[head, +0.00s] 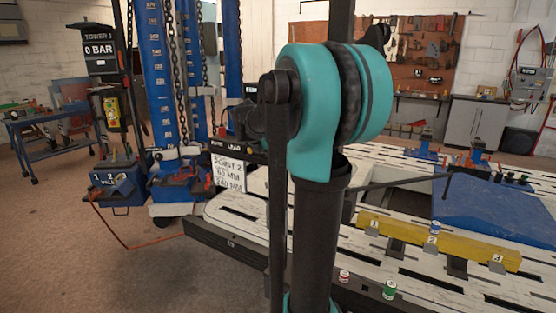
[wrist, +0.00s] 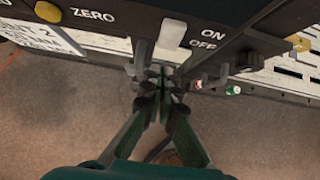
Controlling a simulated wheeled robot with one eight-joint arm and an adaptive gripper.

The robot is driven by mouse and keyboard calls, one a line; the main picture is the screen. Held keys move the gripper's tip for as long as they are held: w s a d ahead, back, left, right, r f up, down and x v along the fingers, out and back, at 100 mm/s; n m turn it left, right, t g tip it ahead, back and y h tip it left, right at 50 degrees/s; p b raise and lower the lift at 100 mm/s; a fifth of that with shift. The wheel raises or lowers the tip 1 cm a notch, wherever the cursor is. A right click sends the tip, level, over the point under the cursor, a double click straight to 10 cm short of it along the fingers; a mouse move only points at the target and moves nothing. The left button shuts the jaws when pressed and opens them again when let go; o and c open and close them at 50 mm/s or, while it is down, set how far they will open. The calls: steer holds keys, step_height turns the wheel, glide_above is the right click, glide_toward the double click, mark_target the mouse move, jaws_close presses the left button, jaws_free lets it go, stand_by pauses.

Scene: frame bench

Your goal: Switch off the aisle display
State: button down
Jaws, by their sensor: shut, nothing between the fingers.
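In the wrist view a black display housing (wrist: 125,18) spans the top. It carries a yellow button (wrist: 47,12) beside the word ZERO and a pale rocker-like piece (wrist: 173,34) beside the words ON and OFF. My gripper (wrist: 160,74) is shut and empty, its fingertips close to the housing's lower edge, below the pale piece. I cannot tell whether they touch it. In the head view a dark labelled bar (head: 232,151) shows left of my arm, above a handwritten card (head: 228,174). My arm hides the gripper and the rest there.
The white slotted frame bench (head: 400,264) fills the right, with a yellow bar (head: 440,242) on it. Blue posts (head: 155,70) with chains rise behind. Open floor (head: 90,265) lies at left.

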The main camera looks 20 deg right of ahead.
steer(key=v, duration=1)
steer(key=shift+r, duration=0.2)
